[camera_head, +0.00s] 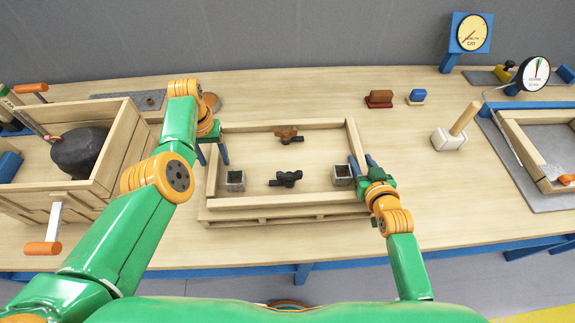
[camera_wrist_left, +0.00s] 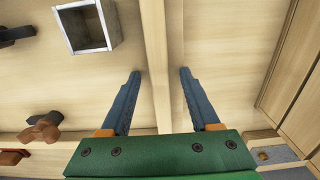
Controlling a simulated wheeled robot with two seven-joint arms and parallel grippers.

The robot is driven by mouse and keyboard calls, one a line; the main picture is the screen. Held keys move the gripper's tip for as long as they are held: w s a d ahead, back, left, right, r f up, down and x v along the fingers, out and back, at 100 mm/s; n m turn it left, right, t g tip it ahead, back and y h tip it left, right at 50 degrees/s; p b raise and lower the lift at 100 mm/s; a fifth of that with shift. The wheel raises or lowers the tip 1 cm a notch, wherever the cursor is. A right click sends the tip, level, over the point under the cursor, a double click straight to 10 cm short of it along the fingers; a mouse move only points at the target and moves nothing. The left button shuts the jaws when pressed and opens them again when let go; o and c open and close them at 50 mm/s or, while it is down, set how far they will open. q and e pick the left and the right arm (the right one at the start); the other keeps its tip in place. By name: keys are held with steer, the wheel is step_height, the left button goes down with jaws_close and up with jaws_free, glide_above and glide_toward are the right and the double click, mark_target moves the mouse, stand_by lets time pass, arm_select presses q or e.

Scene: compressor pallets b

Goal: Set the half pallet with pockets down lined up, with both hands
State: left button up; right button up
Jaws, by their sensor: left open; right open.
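The half pallet with pockets (camera_head: 258,211) is a shallow pale wooden tray in the middle of the bench. It rests level on a slatted wooden base at its front. My left gripper (camera_head: 213,160) is open at the tray's left wall. In the left wrist view, its fingers (camera_wrist_left: 162,72) stand apart on either side of the wall (camera_wrist_left: 156,50), with gaps. My right gripper (camera_head: 361,163) is open at the right wall, with a finger near each side; contact there is unclear.
A wooden crate (camera_head: 120,150) with a dark round part stands close on the left. A wooden tray (camera_head: 518,150) lies on a grey mat at the right. A white block with a wooden handle (camera_head: 449,141) stands nearer. The bench between it and my right gripper is clear.

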arm_select(q)
steer(key=c, duration=0.5)
arm_select(e)
steer(key=c, duration=0.5)
arm_select(q)
jaws_close()
arm_select(e)
jaws_close()
arm_select(q)
steer(key=shift+r, duration=0.1)
arm_select(e)
steer(key=shift+r, duration=0.1)
